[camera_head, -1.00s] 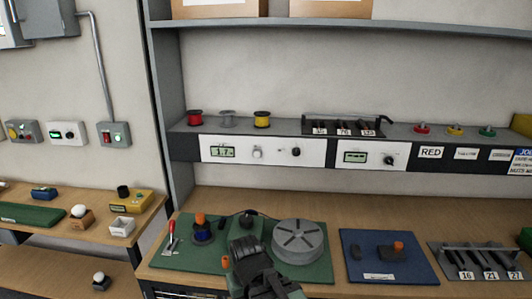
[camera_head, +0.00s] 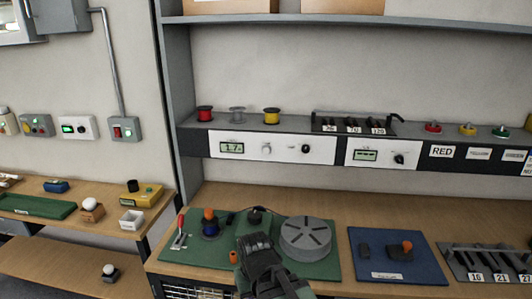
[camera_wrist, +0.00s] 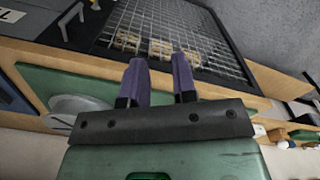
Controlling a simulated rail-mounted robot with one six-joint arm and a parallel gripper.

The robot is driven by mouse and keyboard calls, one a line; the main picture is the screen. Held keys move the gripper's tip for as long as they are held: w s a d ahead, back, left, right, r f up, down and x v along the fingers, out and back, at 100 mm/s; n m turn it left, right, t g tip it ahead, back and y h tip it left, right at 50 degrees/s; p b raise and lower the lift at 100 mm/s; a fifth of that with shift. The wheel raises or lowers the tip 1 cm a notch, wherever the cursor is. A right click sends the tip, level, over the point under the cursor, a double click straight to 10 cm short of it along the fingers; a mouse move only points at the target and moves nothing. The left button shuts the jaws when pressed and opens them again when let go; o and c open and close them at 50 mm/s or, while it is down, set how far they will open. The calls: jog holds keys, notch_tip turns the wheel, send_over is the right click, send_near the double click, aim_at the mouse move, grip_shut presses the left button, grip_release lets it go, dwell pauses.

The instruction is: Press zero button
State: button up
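No button labelled zero can be read in either view. A yellow device (camera_head: 150,195) with a small black part on top stands on the low left bench in the head view. Wall boxes with small buttons and switches hang above it, among them a white-fronted box (camera_head: 75,128) and a grey box with a red switch (camera_head: 125,129). My gripper (camera_wrist: 161,82) is open and empty in the wrist view, its two purple fingers apart. In the head view my arm's end is over the green board, well to the right of the yellow device; its fingertips cannot be made out there.
A green board (camera_head: 190,257) holds a grey slotted disc (camera_head: 306,238) and a red lever. A blue board (camera_head: 395,265) lies to its right. Meter panels (camera_head: 285,149) line the shelf. The wrist view shows a wire-mesh front (camera_wrist: 170,28) beyond the fingers.

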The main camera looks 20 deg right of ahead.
grip_shut()
dwell(1.4)
